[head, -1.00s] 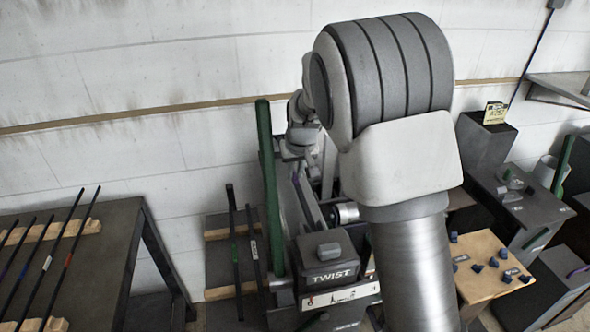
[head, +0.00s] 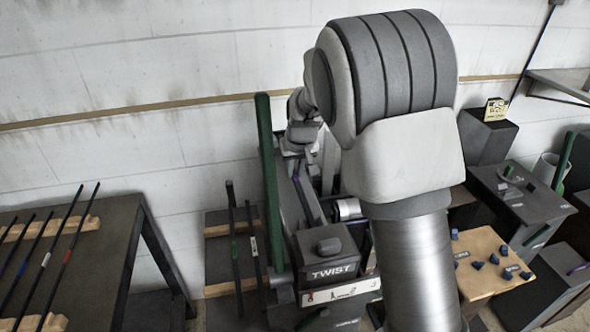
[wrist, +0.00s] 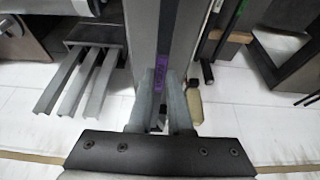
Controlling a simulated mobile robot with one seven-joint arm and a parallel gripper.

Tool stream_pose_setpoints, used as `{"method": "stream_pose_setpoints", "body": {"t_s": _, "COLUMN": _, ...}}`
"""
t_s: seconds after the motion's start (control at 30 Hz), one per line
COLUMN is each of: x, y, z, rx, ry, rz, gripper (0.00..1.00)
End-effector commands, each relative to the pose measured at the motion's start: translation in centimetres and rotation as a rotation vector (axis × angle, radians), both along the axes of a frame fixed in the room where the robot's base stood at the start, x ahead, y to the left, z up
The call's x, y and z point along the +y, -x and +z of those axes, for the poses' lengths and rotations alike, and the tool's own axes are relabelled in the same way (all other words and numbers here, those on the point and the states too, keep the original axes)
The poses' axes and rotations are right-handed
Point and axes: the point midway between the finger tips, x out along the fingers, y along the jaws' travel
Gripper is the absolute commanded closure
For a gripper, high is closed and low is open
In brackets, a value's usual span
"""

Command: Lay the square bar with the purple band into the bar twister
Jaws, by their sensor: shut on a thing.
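The square bar (wrist: 182,45), dark with a purple band (wrist: 164,76), shows in the wrist view running up and away between the fingers. My gripper (wrist: 161,108) is shut on it close to the purple band. In the head view the bar (head: 307,197) slants along the bar twister (head: 330,268), whose grey box is marked TWIST; a little purple shows at its upper end. The bar is over or in the twister's long bed; I cannot tell whether it touches. My arm hides part of the twister's right side, and the fingertips are not clear in the head view.
A tall green post (head: 269,180) stands at the twister's left. A rack (head: 218,230) with dark bars is left of it. A table (head: 110,262) holds several banded bars at far left. A wooden board (head: 488,268) with blue pieces is at right. The wall is close behind.

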Motion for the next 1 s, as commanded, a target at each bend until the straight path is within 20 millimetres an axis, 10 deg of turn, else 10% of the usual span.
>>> {"method": "stream_pose_setpoints", "body": {"t_s": 0.53, "x": 0.01, "y": -0.09, "z": -0.43, "rx": -0.004, "ry": -0.001, "rz": 0.0, "gripper": 1.0}}
{"method": "stream_pose_setpoints", "body": {"t_s": 0.57, "x": 0.02, "y": -0.09, "z": -0.36, "rx": -0.004, "ry": -0.001, "rz": 0.0, "gripper": 0.77}}
{"method": "stream_pose_setpoints", "body": {"t_s": 0.73, "x": 0.01, "y": -0.06, "z": -0.41, "rx": -0.003, "ry": -0.001, "rz": 0.0, "gripper": 0.48}}
{"method": "stream_pose_setpoints", "body": {"t_s": 1.0, "x": -0.01, "y": 0.08, "z": -0.63, "rx": 0.003, "ry": 0.001, "rz": 0.0, "gripper": 0.48}}
